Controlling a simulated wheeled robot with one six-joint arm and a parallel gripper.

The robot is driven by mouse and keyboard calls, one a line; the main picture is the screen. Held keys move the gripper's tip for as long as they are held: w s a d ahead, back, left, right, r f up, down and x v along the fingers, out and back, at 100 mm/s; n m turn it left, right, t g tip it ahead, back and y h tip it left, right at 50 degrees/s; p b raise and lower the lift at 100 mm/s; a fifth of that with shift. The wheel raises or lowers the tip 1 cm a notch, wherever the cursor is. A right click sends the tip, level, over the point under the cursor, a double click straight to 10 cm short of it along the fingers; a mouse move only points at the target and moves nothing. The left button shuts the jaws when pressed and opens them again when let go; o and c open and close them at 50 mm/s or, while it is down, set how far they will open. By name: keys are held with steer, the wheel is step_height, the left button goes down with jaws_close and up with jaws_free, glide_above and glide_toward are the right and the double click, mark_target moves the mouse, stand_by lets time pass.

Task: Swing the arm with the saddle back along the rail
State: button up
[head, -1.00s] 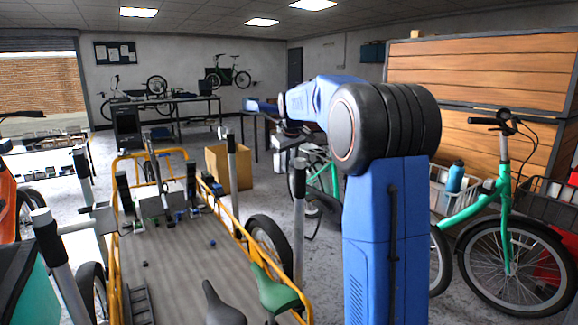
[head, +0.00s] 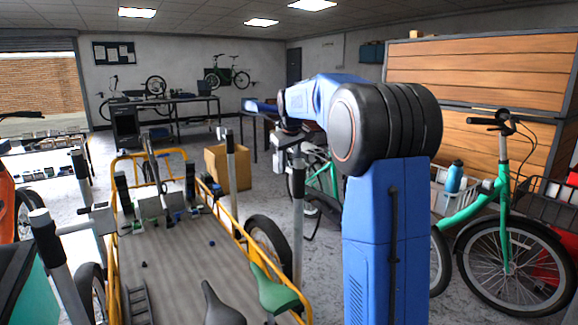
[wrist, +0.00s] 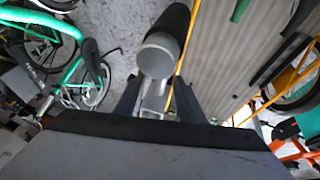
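My gripper (wrist: 158,100) points down in the wrist view, with its two dark fingers apart. A post with a black sleeve and a grey round end (wrist: 160,55) shows just beyond and between the fingertips; I cannot tell whether they touch it. In the head view my gripper is small, near the top of an upright post (head: 298,215). A green saddle (head: 275,292) and a dark grey saddle (head: 222,305) are at the bottom, over the yellow-framed cargo bed (head: 170,265). Which arm and rail carry a saddle is not clear.
More posts (head: 231,160) stand around the cargo bed. A cardboard box (head: 215,168) stands behind it. A green bicycle (head: 505,220) stands at the right, beside a grey crate (head: 445,190) with a blue bottle (head: 455,176). Open floor shows behind the bed.

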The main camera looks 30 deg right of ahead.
steer(key=v, duration=1.6)
steer(key=shift+r, duration=0.25)
steer(key=shift+s, duration=0.1)
steer(key=s+a+f+y, duration=0.1)
steer(key=s+a+f, duration=0.55)
steer(key=s, duration=0.45)
steer(key=s+a+f, duration=0.5)
steer(key=s+a, duration=0.3)
steer(key=s, duration=0.2)
steer(key=s+a+f, duration=0.3)
steer(key=s+f, duration=0.6)
steer(key=s+a+f+y, duration=0.1)
steer(key=s+a+f, duration=0.2)
steer(key=s+f, duration=0.7)
steer(key=shift+a+m, duration=0.3)
steer(key=shift+s+f, duration=0.1)
